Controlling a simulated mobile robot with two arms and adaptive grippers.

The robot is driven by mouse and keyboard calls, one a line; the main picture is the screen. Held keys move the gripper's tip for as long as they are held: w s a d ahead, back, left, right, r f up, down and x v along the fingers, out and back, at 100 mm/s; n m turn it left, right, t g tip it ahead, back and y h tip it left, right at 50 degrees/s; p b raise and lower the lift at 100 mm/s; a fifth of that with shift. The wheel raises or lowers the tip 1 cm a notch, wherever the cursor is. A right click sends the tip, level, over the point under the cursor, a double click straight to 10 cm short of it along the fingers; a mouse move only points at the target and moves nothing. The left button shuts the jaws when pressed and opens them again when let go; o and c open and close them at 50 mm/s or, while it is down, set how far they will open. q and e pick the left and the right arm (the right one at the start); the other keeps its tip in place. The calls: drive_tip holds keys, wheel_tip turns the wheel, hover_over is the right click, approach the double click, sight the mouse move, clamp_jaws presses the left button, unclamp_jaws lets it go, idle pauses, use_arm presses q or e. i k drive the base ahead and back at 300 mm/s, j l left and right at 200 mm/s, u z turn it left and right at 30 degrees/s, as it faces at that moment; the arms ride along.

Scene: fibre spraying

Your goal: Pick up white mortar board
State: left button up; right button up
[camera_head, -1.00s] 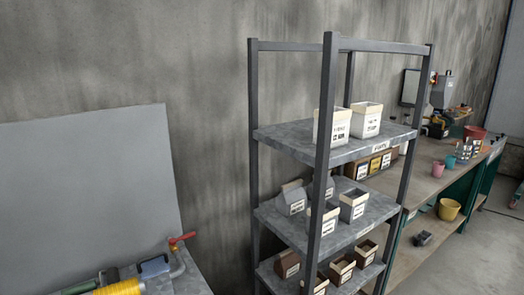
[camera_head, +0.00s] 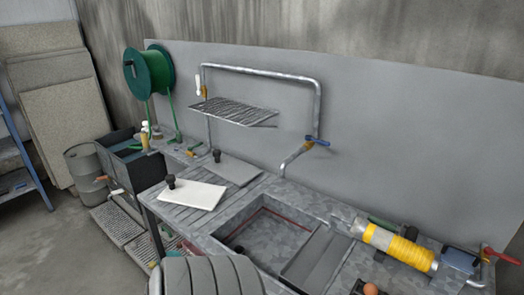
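A white mortar board (camera_head: 193,195) with a black knob handle at its left end lies flat on the ribbed grey draining surface, left of the sink. A grey board (camera_head: 232,170) with a similar black knob lies just behind it. Neither of my grippers shows in the head view.
The metal bench (camera_head: 247,197) has a recessed sink (camera_head: 262,228). A yellow-banded tool (camera_head: 398,246) lies at the right, and a wire rack (camera_head: 236,110) hangs above. A green hose reel (camera_head: 149,70) stands at the back left. A grey ribbed rounded thing (camera_head: 208,275) covers the bench's front edge.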

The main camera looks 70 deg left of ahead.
sight(195, 194)
drive_tip(key=u, duration=2.85)
drive_tip(key=i+j, duration=0.15)
drive_tip(key=j, duration=0.2)
drive_tip(key=i+j, duration=0.2)
drive_tip(key=j, duration=0.15)
drive_tip(key=i+j, duration=0.15)
drive_tip(key=j, duration=0.15)
drive_tip(key=i+j, duration=0.2)
drive_tip(key=j, duration=0.15)
